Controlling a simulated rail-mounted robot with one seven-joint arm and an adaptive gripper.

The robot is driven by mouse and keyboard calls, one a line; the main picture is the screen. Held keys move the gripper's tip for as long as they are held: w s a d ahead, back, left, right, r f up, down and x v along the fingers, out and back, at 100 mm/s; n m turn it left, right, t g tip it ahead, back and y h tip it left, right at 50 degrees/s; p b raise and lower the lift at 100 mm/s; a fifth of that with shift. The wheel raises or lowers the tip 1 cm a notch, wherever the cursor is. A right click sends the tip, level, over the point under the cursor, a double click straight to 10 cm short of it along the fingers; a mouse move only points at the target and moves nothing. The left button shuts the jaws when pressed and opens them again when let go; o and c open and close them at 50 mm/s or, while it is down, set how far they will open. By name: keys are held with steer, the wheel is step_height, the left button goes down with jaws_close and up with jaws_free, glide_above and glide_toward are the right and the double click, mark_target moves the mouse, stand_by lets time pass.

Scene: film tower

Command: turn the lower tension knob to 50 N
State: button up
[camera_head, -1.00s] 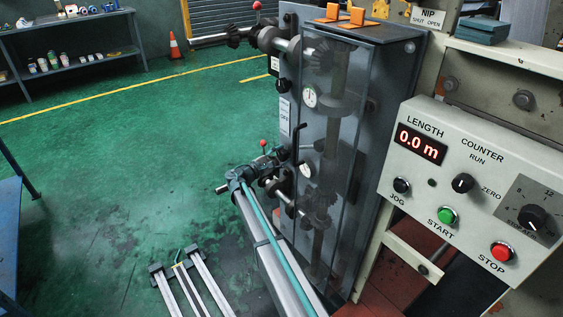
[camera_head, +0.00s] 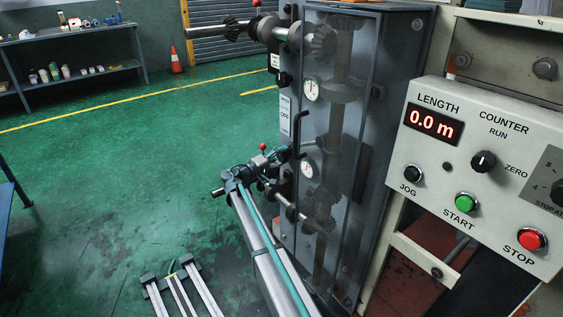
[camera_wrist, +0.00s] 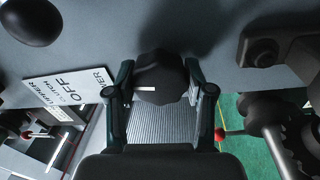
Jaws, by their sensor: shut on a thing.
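The lower tension knob (camera_wrist: 160,76) is black with a lobed rim and a short white mark, which lies roughly level on its left part in the wrist view. My gripper (camera_wrist: 158,70) has one finger on each side of the knob and is shut on it. In the head view my gripper (camera_head: 272,159) is at the left side of the tall grey cabinet, and the knob is largely hidden there. The lower dial gauge (camera_head: 306,168) sits just right of my gripper behind the clear panel; its reading is too small to tell.
An upper black knob (camera_head: 284,79) and upper gauge (camera_head: 312,88) are higher on the cabinet (camera_head: 390,100). A black handle (camera_head: 297,130) and an OFF label (camera_head: 285,113) are just above my gripper. A red-tipped lever (camera_wrist: 222,133) is close right. The counter panel (camera_head: 480,150) stands right.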

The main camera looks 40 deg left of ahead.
steer(key=shift+m+b, duration=0.3)
steer(key=shift+m, duration=0.2)
steer(key=o, duration=1.2)
steer(key=shift+c, duration=0.2)
steer(key=r+v, duration=0.1)
steer(key=v, duration=1.1)
steer(key=shift+f, duration=0.4)
